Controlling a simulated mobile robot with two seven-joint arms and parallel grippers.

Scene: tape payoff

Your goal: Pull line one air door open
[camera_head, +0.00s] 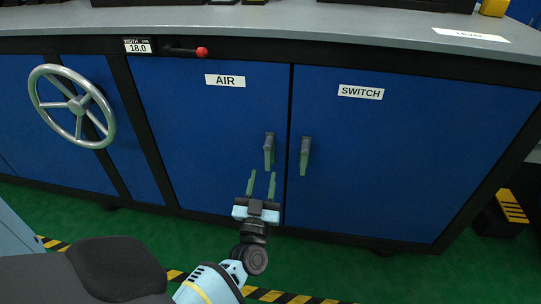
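The blue air door (200,130) with the "AIR" label (225,81) is closed, flush with the cabinet front. Its grey upright handle (269,151) sits near the door's right edge. My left gripper (262,184) is just below the handle in the picture, fingers pointing up toward it. The fingers are apart with nothing between them. I cannot tell how far the fingertips are from the door. My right gripper is not in view.
The closed switch door (410,150) is on the right, with its own handle (305,155) close to the air handle. A handwheel (72,106) and a red-knobbed lever (202,52) are at left. Green floor (345,275) with striped tape lies in front.

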